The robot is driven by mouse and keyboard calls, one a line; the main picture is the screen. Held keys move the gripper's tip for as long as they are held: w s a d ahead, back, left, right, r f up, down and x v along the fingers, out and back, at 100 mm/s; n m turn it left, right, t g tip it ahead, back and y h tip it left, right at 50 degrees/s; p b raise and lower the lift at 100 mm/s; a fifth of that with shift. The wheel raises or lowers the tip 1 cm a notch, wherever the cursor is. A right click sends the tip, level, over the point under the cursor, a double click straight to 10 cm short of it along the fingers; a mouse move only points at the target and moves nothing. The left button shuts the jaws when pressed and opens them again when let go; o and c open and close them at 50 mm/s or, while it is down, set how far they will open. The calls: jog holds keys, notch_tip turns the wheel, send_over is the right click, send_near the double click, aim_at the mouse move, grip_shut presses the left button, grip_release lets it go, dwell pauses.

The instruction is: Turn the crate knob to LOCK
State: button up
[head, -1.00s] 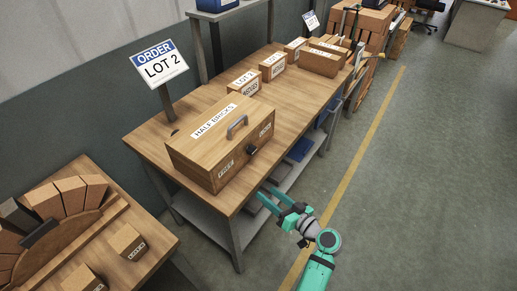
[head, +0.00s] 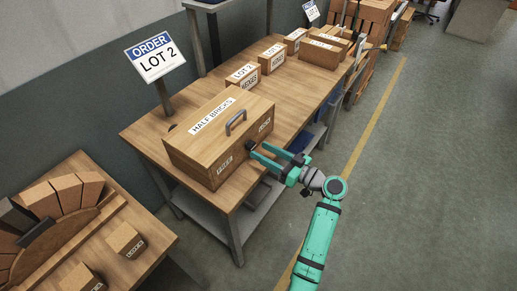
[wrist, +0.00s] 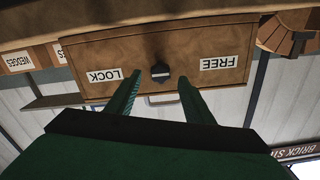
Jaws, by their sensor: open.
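The wooden crate (head: 190,152) labelled HALF BRICKS stands on the workbench. Its dark knob (wrist: 160,70) is on the front face, between the LOCK label (wrist: 104,76) and the FREE label (wrist: 219,63); the wrist picture is upside down. A pale mark shows on the knob, but I cannot tell which label it points to. My green gripper (head: 257,150) is open in front of the crate, fingers pointing at the knob. In the wrist view its fingertips (wrist: 158,82) lie to either side of the knob's line, seemingly short of it. The knob is mostly hidden in the head view.
The crate's lid has a grey handle (head: 236,121). Smaller labelled boxes (head: 271,58) stand farther back on the workbench (head: 150,132). An ORDER LOT 2 sign (head: 155,60) rises behind the crate. A second table (head: 150,242) is at lower left. The floor at right is clear.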

aim_at(251, 146)
jog(key=shift+x, duration=1.45)
jog(key=shift+s, duration=0.1)
jog(key=c, duration=1.1)
jog(key=shift+o, duration=0.2)
